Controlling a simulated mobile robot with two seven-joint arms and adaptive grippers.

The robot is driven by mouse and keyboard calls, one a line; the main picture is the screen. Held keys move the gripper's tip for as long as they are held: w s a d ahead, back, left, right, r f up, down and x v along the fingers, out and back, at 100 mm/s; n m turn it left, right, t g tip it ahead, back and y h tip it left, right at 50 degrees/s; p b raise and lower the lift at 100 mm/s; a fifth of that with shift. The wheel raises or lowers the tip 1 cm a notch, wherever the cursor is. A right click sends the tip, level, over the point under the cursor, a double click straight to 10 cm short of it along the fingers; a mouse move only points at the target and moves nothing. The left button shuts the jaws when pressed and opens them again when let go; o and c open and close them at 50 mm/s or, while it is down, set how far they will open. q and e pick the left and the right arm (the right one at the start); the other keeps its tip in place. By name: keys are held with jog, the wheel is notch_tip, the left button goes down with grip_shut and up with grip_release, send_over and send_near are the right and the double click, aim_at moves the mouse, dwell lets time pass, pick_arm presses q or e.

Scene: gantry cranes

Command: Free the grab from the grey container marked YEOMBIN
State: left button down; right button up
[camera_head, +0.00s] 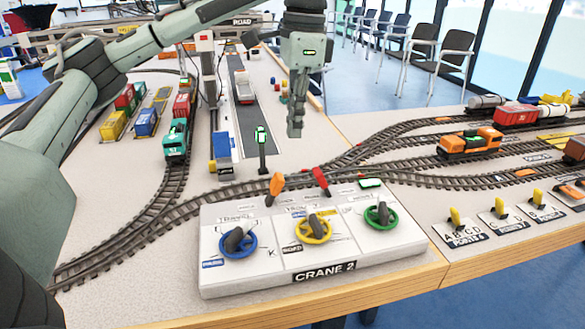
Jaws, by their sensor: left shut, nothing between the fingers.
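My left gripper (296,125) hangs fingers down above the layout, shut and empty, behind the control box. The control box marked CRANE 2 (325,270) stands at the front, with a blue handwheel (238,246), a yellow handwheel (314,229) and a green handwheel (381,216). An orange lever (276,184) and a red lever (320,180) stand at its back edge. A gantry crane's leg (207,75) rises left of the road. I cannot make out the grab or any container marked YEOMBIN. My right gripper is not in view.
A teal locomotive (176,139) stands on the left track, near a blue container (147,122) and a yellow one (112,126). A truck (243,88) is on the grey road. An orange locomotive (470,143) and yellow point levers (455,217) are at the right.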

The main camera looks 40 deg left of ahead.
aim_at(273, 192)
pick_arm(q)
jog(key=f, duration=0.9)
jog(key=shift+s+a+f, duration=0.2)
jog(key=shift+a, duration=0.05)
jog(key=shift+f, duration=0.35)
